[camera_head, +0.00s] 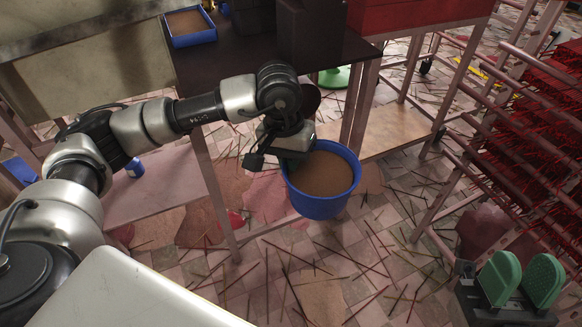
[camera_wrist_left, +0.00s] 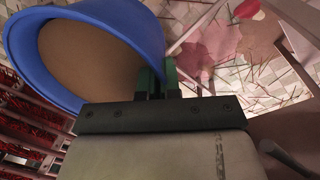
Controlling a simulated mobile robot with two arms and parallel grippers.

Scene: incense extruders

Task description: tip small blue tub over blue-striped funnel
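A blue tub (camera_head: 318,206) filled with brown powder hangs in the air in front of the dark table, roughly upright. My left gripper (camera_head: 291,162) is shut on its left rim. In the left wrist view the tub (camera_wrist_left: 112,20) fills the upper left, and the green fingers (camera_wrist_left: 157,82) pinch its edge. My right gripper (camera_head: 521,280) is open and empty at the lower right, its green pads apart. I cannot make out a blue-striped funnel in either view.
A dark table (camera_head: 215,62) carries a blue tray (camera_head: 193,38) of brown material and dark machine parts. A red box (camera_head: 415,12) stands at the back. A rack of red sticks (camera_head: 535,120) is at right. Sticks litter the tiled floor (camera_head: 345,265). A small blue object (camera_head: 135,168) sits on a low shelf.

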